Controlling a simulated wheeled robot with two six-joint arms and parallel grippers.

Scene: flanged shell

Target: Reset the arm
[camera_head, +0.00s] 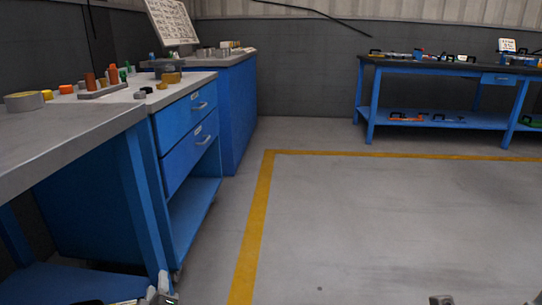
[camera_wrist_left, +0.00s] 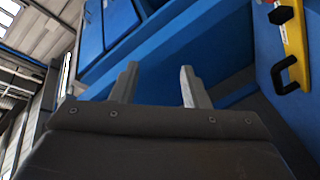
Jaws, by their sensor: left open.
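My left gripper (camera_head: 160,292) shows only as a small part at the bottom edge of the head view, low in front of the blue workbench. In the left wrist view, its two grey fingers (camera_wrist_left: 158,86) stand apart with nothing between them. Blue bench panels lie behind the fingers there. Small grey pieces at the bottom right edge of the head view may belong to my right arm; its jaws cannot be made out.
A blue workbench with a grey top (camera_head: 75,135) stands close on the left, with drawers (camera_head: 187,118). Small coloured parts (camera_head: 100,80) lie on it. Another blue bench (camera_head: 430,68) stands at the back right. The floor inside the yellow line (camera_head: 262,200) is clear. A yellow tool (camera_wrist_left: 291,40) shows in the wrist view.

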